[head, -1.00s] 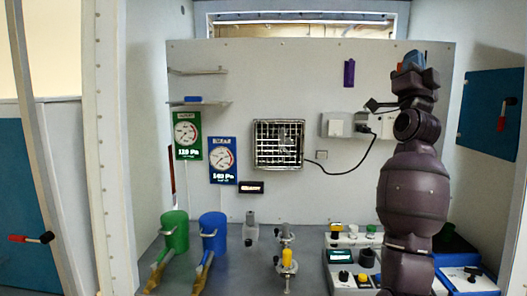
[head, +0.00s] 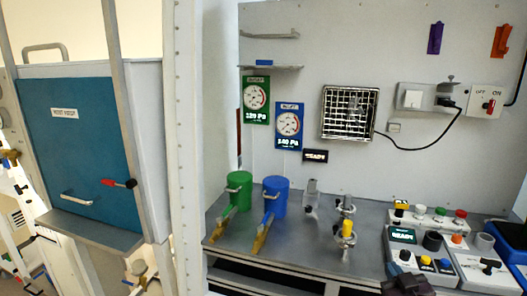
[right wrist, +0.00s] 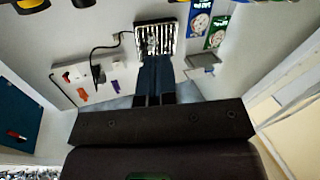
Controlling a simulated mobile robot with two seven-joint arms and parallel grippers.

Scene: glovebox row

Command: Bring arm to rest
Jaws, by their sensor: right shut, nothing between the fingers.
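My right arm's dark end (head: 408,284) shows only as a small piece at the bottom edge of the head view, in front of the control boxes. In the right wrist view my right gripper (right wrist: 156,62) has its two dark blue fingers side by side, shut with nothing between them. They point toward the square wall grille (right wrist: 155,39), which also shows in the head view (head: 350,112). That wrist picture is upside down. My left gripper is not in view.
The bench (head: 318,240) holds a green cylinder (head: 239,190), a blue cylinder (head: 275,197), small valves (head: 347,228) and control boxes (head: 440,226). Two gauges hang on the back wall. A white post (head: 175,150) and a teal-doored cabinet (head: 85,150) stand at left.

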